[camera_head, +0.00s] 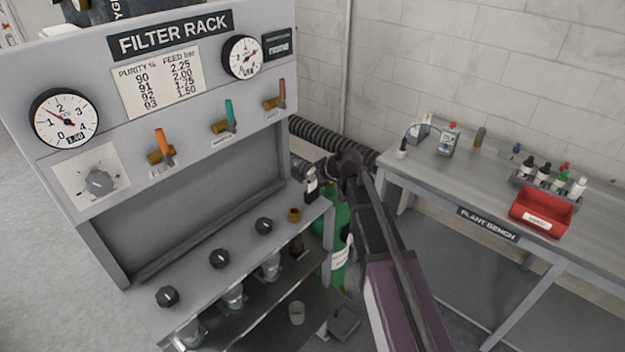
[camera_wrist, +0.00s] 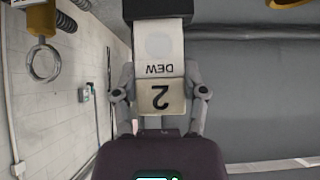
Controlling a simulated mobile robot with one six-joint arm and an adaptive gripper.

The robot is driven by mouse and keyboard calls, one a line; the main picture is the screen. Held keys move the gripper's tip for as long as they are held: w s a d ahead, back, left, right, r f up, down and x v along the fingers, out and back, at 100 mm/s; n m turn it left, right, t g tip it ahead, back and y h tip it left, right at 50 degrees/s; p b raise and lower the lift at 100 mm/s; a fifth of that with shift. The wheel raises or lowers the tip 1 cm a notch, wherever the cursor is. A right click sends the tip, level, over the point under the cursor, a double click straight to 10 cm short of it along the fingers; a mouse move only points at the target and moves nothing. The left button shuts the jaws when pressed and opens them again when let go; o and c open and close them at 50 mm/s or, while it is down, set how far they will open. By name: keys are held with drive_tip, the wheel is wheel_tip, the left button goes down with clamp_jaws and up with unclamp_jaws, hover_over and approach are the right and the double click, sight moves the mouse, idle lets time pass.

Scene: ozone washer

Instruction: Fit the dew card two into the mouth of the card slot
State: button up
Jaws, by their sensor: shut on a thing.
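The dew card two (camera_wrist: 160,68) is a pale card marked "DEW" and "2", upside down in the wrist view. My gripper (camera_wrist: 160,80) is shut on it, with one finger at each side. The card's far end meets a dark block (camera_wrist: 158,10) at the top, which looks like the card slot. I cannot tell how far the card's end is inside the mouth or only against it. In the head view my gripper (camera_head: 323,172) is at the filter rack's right end, by a small pale and dark piece (camera_head: 311,186). The contact there is too small to make out.
The filter rack (camera_head: 60,178) has gauges, coloured levers and black knobs (camera_head: 220,258). A green cylinder (camera_head: 340,262) stands below my arm. The plant bench (camera_head: 470,202) at right holds bottles and a red bin (camera_head: 541,212). A hanging ring (camera_wrist: 42,62) shows in the wrist view.

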drive_tip(key=shift+f, duration=0.2)
drive_tip(key=o, duration=0.9)
drive_tip(key=shift+o, duration=0.2)
drive_tip(key=shift+r, duration=0.3)
drive_tip(key=shift+s+d+r+p, duration=0.3)
drive_tip(key=shift+r+p, duration=0.15)
drive_tip(key=shift+p, duration=0.1)
drive_tip(key=p+v, duration=0.7)
drive_tip(key=v, duration=0.3)
drive_tip(key=shift+s+d+r, duration=0.15)
drive_tip(key=shift+d, duration=0.15)
drive_tip(key=shift+s, duration=0.1)
